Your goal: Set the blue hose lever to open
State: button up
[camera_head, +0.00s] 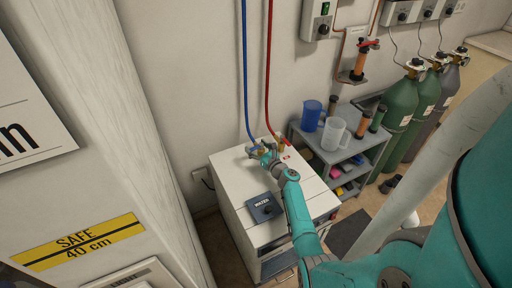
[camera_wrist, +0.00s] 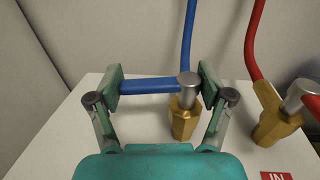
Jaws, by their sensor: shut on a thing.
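The blue lever (camera_wrist: 148,85) lies crosswise in the wrist view, reaching left from a silver pivot cap (camera_wrist: 189,82) on a brass valve (camera_wrist: 183,120). The blue hose (camera_wrist: 188,35) rises behind this valve; it also shows in the head view (camera_head: 245,75). My gripper (camera_wrist: 161,84) is shut on the blue lever, one finger at the lever's left end and the other just right of the pivot cap. In the head view my gripper (camera_head: 264,152) is at the back of the white cabinet top, where it partly hides the valve and lever.
A red hose (camera_wrist: 254,40) with its own brass valve (camera_wrist: 278,118) stands close on the right. A grey cart (camera_head: 343,153) with jugs stands to the right, with gas cylinders (camera_head: 403,112) beyond.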

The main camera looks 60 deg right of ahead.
jog(key=n+y, duration=0.2)
jog(key=y, duration=0.1)
jog(key=s+n+t+y, duration=0.1)
jog(key=n+y, duration=0.1)
jog(key=y, duration=0.1)
jog(key=shift+t, duration=0.3)
jog(key=shift+s+a+n+y, duration=0.15)
jog(key=shift+n+y, duration=0.65)
jog(key=shift+y, duration=0.5)
jog(key=shift+s+n+y, duration=0.15)
jog(key=shift+n+y, duration=0.65)
jog(key=shift+y, duration=0.8)
jog(key=o, duration=1.1)
jog(key=shift+c, duration=0.2)
jog(key=shift+r, duration=0.1)
notch_tip(320, 180, up, 10)
